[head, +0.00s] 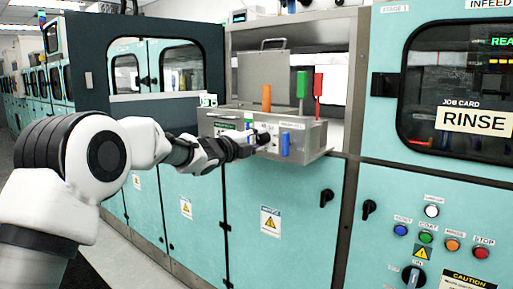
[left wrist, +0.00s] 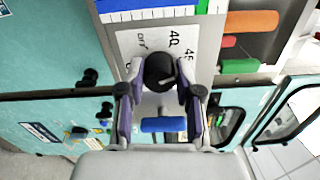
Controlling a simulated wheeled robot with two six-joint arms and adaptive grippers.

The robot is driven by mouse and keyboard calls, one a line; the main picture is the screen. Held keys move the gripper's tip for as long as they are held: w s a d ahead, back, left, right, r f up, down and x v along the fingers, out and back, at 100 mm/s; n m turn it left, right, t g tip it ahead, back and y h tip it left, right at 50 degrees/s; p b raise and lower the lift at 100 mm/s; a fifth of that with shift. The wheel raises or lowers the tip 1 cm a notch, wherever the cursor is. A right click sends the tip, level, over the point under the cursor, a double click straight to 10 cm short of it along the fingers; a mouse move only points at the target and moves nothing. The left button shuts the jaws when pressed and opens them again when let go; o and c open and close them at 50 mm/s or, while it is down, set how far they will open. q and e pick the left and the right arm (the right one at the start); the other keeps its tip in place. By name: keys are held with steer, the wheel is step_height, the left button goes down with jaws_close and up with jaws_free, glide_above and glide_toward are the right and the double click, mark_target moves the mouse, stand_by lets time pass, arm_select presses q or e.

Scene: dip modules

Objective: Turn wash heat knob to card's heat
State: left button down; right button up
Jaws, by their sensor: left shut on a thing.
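The wash heat knob (left wrist: 160,72) is a round black dial with a pale pointer line, on a white dial plate (left wrist: 135,40) marked with figures such as 40 and OFF. My left gripper (left wrist: 157,84) is shut on the knob, one finger at each side of it.
A blue lever (head: 285,144) sits just right of the gripper on the box front. Orange (head: 267,98), green (head: 302,85) and red (head: 318,86) levers stand up from the box. Teal cabinet doors (head: 270,190) lie below. Coloured push buttons (head: 425,237) are at lower right.

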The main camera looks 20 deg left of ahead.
arm_select(q)
steer(key=shift+m, duration=0.4)
steer(key=c, duration=0.8)
jaws_free()
steer(key=shift+o, duration=0.2)
steer(key=shift+s, duration=0.1)
steer(key=v, duration=1.1)
steer(key=shift+s, duration=0.4)
steer(key=shift+a, duration=0.1)
